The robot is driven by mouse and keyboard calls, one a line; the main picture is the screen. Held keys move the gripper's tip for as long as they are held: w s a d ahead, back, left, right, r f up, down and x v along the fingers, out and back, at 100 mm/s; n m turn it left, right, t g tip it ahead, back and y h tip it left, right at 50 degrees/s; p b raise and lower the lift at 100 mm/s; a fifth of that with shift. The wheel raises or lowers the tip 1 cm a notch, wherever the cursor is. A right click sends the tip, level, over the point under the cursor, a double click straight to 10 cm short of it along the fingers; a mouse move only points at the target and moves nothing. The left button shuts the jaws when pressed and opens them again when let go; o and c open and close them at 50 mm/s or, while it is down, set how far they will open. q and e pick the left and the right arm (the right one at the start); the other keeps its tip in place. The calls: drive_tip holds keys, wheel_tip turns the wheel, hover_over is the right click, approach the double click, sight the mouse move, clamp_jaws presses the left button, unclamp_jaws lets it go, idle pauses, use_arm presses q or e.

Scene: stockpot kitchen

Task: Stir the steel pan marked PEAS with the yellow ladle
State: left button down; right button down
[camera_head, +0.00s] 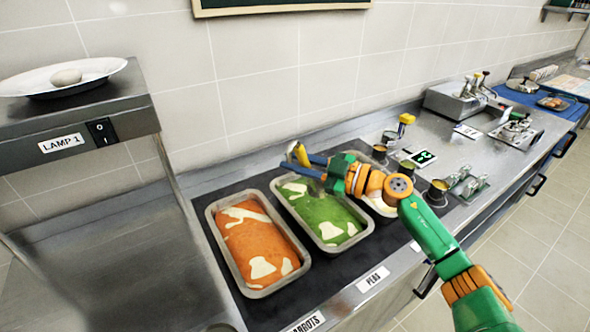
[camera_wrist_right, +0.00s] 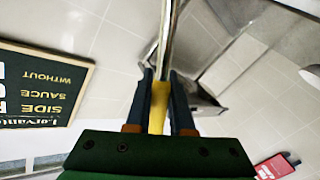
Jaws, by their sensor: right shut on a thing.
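The steel pan marked PEAS (camera_head: 359,238) is set in the dark counter top and holds green food with pale patches. Its PEAS label (camera_head: 373,279) is on the counter's front edge. My right gripper (camera_head: 308,166) is above the far part of this pan, shut on the yellow ladle (camera_head: 299,153). In the right wrist view the yellow handle (camera_wrist_right: 158,105) is between the two fingers, with a steel shaft running on from it. I cannot make out the ladle's bowl or whether it touches the food. My left gripper is not in view.
A pan of orange food (camera_head: 215,220) stands left of the peas. Another pan (camera_head: 386,210) is partly hidden behind my right arm. A lamp shelf (camera_head: 130,118) with a plate (camera_head: 100,66) is at left. Small pots and another yellow-topped tool (camera_head: 406,118) stand at right.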

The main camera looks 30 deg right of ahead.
wheel_tip(320, 180, down, 10)
drive_tip(key=b, duration=0.7)
idle(0.4)
